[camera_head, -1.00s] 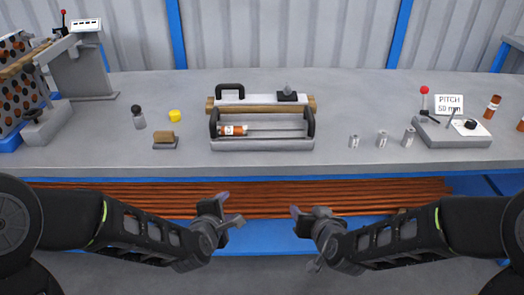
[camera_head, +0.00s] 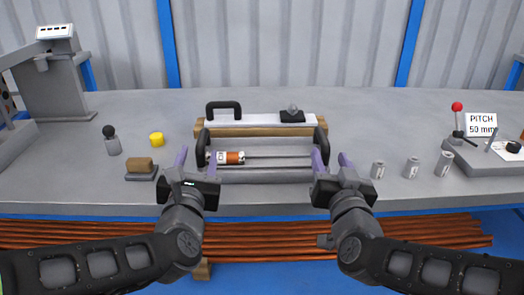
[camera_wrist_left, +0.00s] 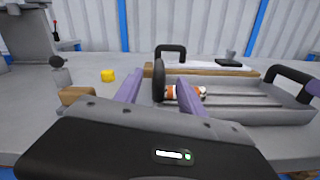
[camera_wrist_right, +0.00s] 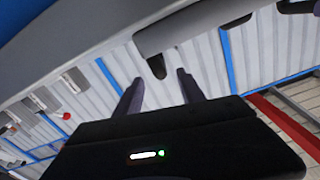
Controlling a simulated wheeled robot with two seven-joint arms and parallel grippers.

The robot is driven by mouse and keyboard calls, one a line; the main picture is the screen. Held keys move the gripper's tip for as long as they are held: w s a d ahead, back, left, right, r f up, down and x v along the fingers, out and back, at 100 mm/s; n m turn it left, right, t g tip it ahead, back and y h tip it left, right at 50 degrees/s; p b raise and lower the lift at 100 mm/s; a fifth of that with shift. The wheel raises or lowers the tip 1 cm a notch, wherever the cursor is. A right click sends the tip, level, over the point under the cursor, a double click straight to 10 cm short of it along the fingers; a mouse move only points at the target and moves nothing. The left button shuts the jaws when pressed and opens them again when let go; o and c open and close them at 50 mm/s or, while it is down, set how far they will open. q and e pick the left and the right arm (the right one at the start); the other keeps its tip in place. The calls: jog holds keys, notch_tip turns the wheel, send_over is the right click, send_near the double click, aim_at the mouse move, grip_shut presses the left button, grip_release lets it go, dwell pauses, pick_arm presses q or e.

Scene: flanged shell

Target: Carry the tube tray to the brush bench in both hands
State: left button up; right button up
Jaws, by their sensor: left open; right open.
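The tube tray (camera_head: 262,176) is a grey open tray on the bench, with a black handle at each end. A copper tube with a white label (camera_head: 231,157) lies in it at the left. My left gripper (camera_head: 195,160) is open at the left handle (camera_head: 203,147); in the left wrist view that handle (camera_wrist_left: 158,80) stands between the fingers, beyond them. My right gripper (camera_head: 332,162) is open at the right handle (camera_head: 322,142), its left finger close to it. In the right wrist view a dark rounded end (camera_wrist_right: 158,68) shows between the fingers; I cannot tell contact.
A white bar on wood with a black handle (camera_head: 223,106) lies just behind the tray. A brush-like block (camera_head: 140,168), yellow cap (camera_head: 156,139) and dark-topped cylinder (camera_head: 111,142) stand left. Several small metal cylinders (camera_head: 412,167) and the PITCH sign (camera_head: 481,124) stand right.

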aim_at(205, 131)
pick_arm(q)
jog(key=shift+w, duration=0.1)
pick_arm(e)
jog(key=shift+w+r, duration=0.1)
pick_arm(q)
jog(key=shift+r, duration=0.1)
jog(key=shift+w+a, duration=0.2)
jog(key=shift+w, duration=3.65)
pick_arm(e)
jog(key=shift+w+a, duration=0.15)
jog(key=shift+w, duration=3.7)
pick_arm(q)
grip_shut()
pick_arm(e)
grip_shut()
